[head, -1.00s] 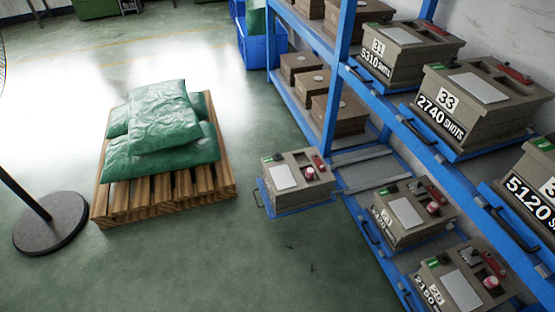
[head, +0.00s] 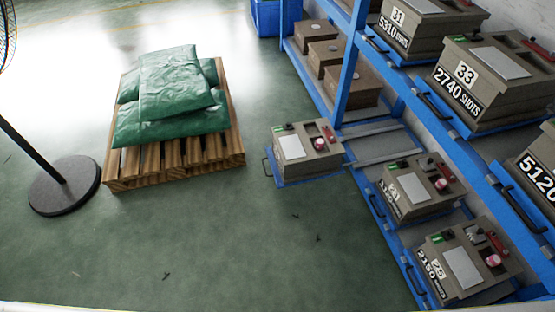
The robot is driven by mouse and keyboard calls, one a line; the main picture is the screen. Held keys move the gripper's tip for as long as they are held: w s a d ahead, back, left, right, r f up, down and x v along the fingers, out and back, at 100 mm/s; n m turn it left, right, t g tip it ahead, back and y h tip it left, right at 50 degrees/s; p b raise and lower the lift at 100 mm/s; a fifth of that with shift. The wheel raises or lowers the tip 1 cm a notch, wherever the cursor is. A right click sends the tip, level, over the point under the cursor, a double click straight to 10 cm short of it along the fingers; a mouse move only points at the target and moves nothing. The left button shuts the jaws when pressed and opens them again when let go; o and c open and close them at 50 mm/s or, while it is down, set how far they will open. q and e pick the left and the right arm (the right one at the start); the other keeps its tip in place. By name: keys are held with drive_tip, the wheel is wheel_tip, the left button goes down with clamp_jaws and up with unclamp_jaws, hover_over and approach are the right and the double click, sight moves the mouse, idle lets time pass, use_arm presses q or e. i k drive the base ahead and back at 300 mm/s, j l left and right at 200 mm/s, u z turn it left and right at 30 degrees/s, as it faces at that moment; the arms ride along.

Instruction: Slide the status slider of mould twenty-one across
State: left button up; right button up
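Neither of my grippers is in view. Several grey-brown moulds sit on blue trays at the rack. The lower-shelf mould (head: 418,187) has a small number plate that looks like 21, but it is too small to be sure. Its top shows a green patch (head: 389,167) beside a dark knob (head: 402,163), which looks like the status slider, plus a pale plate, a red part and a pink knob. Another mould (head: 306,149) stands on a tray pulled out to the left of the rack; no number is readable on it. It has a similar green patch and dark knob.
A blue rack (head: 352,75) fills the right side, with moulds marked 31 (head: 425,25) and 33 (head: 487,80) higher up. A pallet (head: 178,165) with green sacks (head: 172,95) and a stand's round base (head: 64,190) are at left.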

sight(289, 126)
drive_tip(key=u, duration=0.6)
drive_tip(key=i+l+u, duration=0.45)
drive_tip(key=l, duration=0.2)
drive_tip(key=i+l+u, duration=0.1)
drive_tip(key=l+u, duration=0.15)
drive_tip(key=i+l+u, duration=0.2)
drive_tip(key=l, duration=0.3)
drive_tip(key=i+l, duration=0.1)
drive_tip(key=l, duration=0.45)
drive_tip(key=i+l, duration=0.1)
drive_tip(key=l, duration=0.4)
drive_tip(key=i+u, duration=0.05)
